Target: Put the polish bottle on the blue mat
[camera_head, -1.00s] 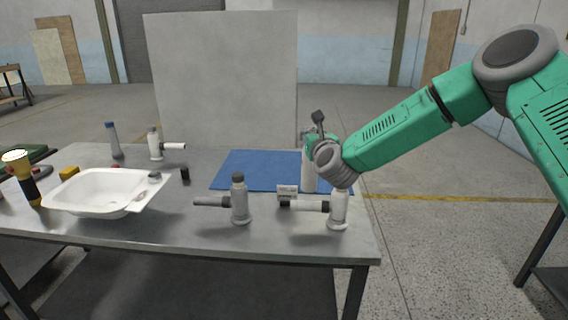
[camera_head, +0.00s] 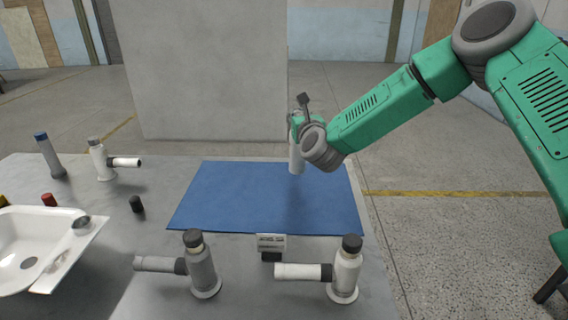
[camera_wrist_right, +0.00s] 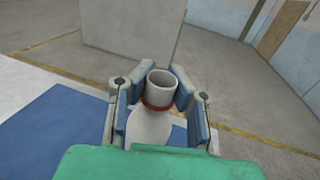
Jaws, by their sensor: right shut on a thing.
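The white polish bottle (camera_head: 296,158) is held upright in my right gripper (camera_head: 299,122). In the right wrist view the bottle (camera_wrist_right: 160,90) has a pale cap and a red ring at its neck, and the fingers of the gripper (camera_wrist_right: 160,104) stand on both sides of it. The blue mat (camera_head: 240,199) lies flat on the grey table. In the head view the bottle overlaps the mat's far right part; a dark shadow lies on the mat below it. The gap beneath the bottle is hard to judge. My left gripper is not in view.
A grey pipe fitting (camera_head: 203,270) and a white one (camera_head: 347,273) stand in front of the mat, with a small label stand (camera_head: 271,243) between them. A white basin (camera_head: 40,245) is at left. A blue-capped bottle (camera_head: 50,155) stands behind it. The mat is bare.

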